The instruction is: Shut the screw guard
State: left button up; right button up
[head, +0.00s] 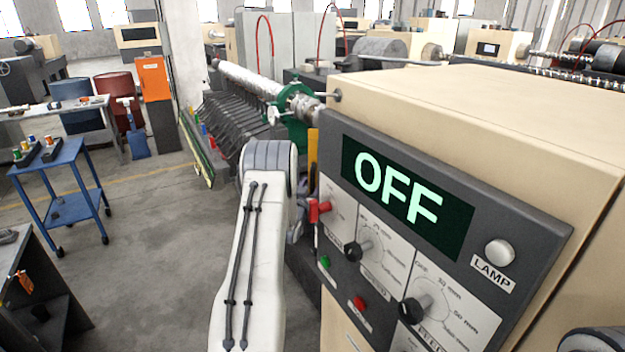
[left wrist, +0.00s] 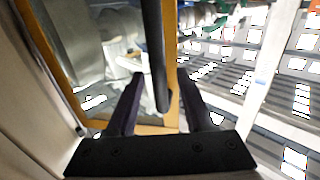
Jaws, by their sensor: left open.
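The screw guard shows in the head view as a narrow upright yellow strip (head: 313,150) at the left edge of the control panel. In the left wrist view its yellow frame (left wrist: 171,45) surrounds a see-through panel, and a dark bar-like handle (left wrist: 153,40) runs down in front of it. My left gripper (left wrist: 158,82) is open, with its two dark fingers on either side of the bar's lower end. Whether they touch the bar I cannot tell. In the head view my left arm hides most of this gripper and the guard. My right gripper is out of view.
The beige machine cabinet (head: 480,100) with its panel, OFF display (head: 396,193), knobs and red switch (head: 318,210) stands close on the right. A long silvery barrel (head: 248,80) with a green clamp lies beyond. A blue cart (head: 60,185) stands left; floor between is clear.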

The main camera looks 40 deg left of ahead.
pick_arm(q)
jog(key=shift+w+a, duration=0.1)
jog(key=shift+w, duration=0.25)
jog(key=shift+c, duration=0.4)
grip_shut()
dwell(0.9)
